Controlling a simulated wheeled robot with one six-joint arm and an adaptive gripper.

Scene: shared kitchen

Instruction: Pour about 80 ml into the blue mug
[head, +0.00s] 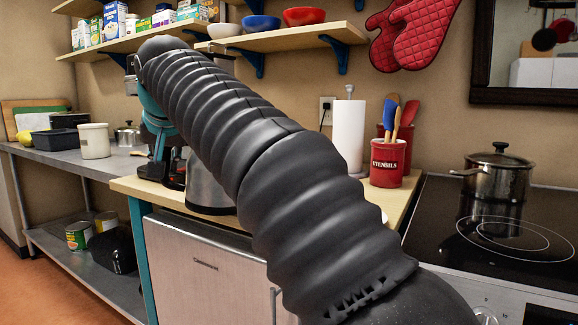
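My arm in its ribbed black sleeve runs from the lower right to the upper left and covers much of the head view. Its far end bends down near a teal and black part. Dark shapes below, beside the kettle, may be my gripper (172,168), but its fingers cannot be made out clearly. A steel kettle (207,192) stands upright on the wooden counter, partly hidden behind my arm. I cannot tell whether the gripper touches it. No blue mug can be made out.
A paper towel roll (348,135) and a red utensil crock (387,163) stand at the counter's right. A lidded pot (497,174) sits on the black cooktop (450,225). A cream canister (94,141) stands on the steel table at left. Shelves with bowls (261,23) hang above.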

